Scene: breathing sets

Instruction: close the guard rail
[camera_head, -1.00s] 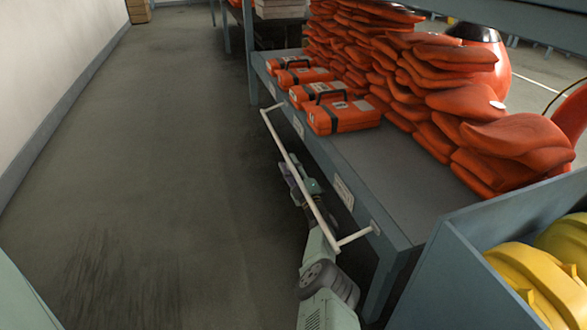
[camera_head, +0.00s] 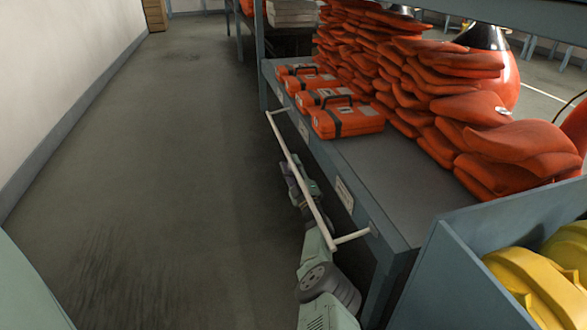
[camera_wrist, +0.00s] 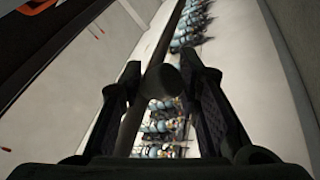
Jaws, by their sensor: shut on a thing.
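The guard rail (camera_head: 290,157) is a pale, thin bar in the head view. It hangs out from the front of the orange-laden shelf (camera_head: 395,192) on short end arms, standing off the shelf edge over the aisle. My gripper (camera_head: 302,186) is at the rail's middle, reaching up from below on my pale green arm; the rail partly hides it. In the wrist view the rail shows as a dark bar (camera_wrist: 150,85) running lengthwise between the two black fingers of my gripper (camera_wrist: 168,85), which is shut on it. The exact contact is too dark to see.
Orange cases (camera_head: 345,118) and stacked orange bags (camera_head: 480,110) lie on the shelf. A blue-grey bin (camera_head: 455,270) with yellow items (camera_head: 530,280) stands at the near right. The aisle floor (camera_head: 150,170) to the left is clear up to the white wall (camera_head: 50,75).

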